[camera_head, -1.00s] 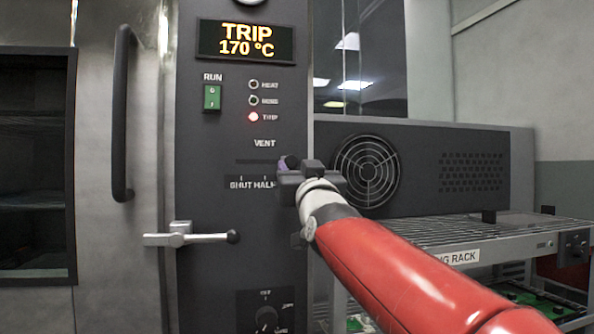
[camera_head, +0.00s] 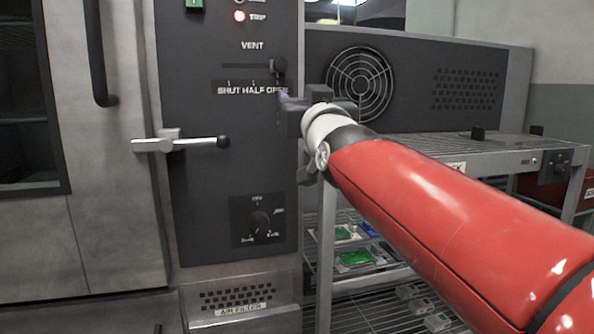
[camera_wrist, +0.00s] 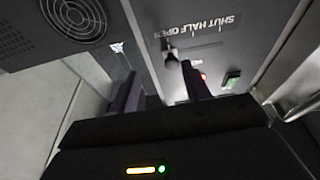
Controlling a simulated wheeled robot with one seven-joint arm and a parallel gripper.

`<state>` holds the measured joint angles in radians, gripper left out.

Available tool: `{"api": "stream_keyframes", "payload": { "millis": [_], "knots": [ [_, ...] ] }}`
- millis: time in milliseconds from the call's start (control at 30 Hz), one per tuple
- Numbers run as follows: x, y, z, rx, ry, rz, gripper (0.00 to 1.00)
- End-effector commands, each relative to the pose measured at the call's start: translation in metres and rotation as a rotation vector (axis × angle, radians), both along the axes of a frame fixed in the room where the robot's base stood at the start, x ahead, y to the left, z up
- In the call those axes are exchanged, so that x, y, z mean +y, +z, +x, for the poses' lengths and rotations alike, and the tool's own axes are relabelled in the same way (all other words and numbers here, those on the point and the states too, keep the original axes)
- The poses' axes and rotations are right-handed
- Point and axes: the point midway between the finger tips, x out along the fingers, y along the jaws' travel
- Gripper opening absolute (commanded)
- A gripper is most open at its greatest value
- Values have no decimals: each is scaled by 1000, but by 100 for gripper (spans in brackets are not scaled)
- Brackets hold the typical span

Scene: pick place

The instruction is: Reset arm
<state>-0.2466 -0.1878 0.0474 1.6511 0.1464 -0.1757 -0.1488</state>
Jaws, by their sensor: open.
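My gripper (camera_head: 284,98) is at the end of my red arm, in front of the dark control panel (camera_head: 215,130). In the head view it appears just below and right of the vent slider knob (camera_head: 279,66), which stands at the OPEN end of its scale. In the wrist view my gripper (camera_wrist: 160,72) has its two fingers apart with nothing held. The vent knob (camera_wrist: 171,61) shows beyond the fingertips, between them in the picture, and looks clear of them. My wrist hides part of the OPEN end in the head view.
A lever handle (camera_head: 182,143) juts out at the left of the panel, below a vertical door handle (camera_head: 98,55). A rotary dial (camera_head: 259,224) sits lower down. A wire rack (camera_head: 445,160) and a fan box (camera_head: 420,80) stand at the right, near my arm.

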Motion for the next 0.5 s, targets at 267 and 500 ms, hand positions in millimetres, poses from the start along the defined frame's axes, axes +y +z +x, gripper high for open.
{"api": "stream_keyframes", "payload": {
  "millis": [267, 500],
  "knots": [
    [-67, -165, -68, 541, -82, -130, 47],
    [-119, -305, -170, 1003, -167, -173, 47]
  ]
}}
